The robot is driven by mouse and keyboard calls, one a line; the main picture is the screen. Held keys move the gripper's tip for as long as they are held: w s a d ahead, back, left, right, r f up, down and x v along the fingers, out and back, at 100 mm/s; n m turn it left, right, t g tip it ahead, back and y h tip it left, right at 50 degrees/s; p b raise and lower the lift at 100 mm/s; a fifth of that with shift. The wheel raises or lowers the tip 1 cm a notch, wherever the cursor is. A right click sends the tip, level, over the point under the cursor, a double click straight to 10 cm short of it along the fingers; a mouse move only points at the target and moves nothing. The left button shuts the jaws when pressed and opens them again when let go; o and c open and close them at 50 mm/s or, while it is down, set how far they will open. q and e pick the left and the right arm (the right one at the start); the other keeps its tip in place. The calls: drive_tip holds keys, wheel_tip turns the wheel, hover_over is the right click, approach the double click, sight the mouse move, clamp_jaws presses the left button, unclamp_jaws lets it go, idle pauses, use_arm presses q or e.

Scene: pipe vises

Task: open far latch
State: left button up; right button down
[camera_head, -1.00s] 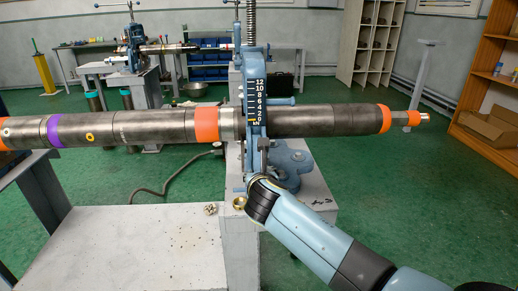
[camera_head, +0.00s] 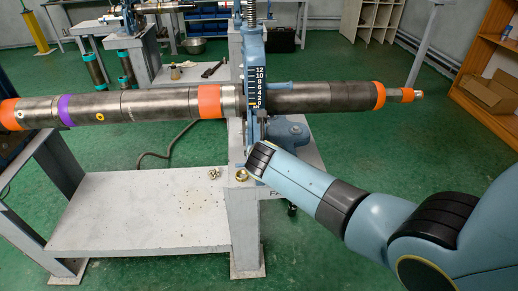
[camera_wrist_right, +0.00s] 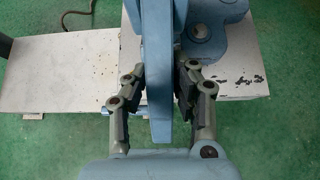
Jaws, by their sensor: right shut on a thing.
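The blue pipe vise (camera_head: 253,60) stands upright around the long grey pipe (camera_head: 310,97) and carries a black force scale (camera_head: 257,87). Which part of it is the far latch I cannot make out. My right arm reaches to the vise's lower front, and its own wrist hides the fingers in the head view. In the right wrist view my right gripper (camera_wrist_right: 160,88) has one finger on each side of a narrow blue upright part of the vise (camera_wrist_right: 157,45) and is shut on it. My left gripper is not in view.
A pale bench (camera_head: 140,215) with a lower shelf stands below the pipe. A brass fitting (camera_head: 241,175) and a small nut-like piece (camera_head: 214,173) lie near the vise foot. A second vise and bench are behind.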

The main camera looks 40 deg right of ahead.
drive_tip(key=c, duration=1.1)
unclamp_jaws()
drive_tip(key=v, duration=1.2)
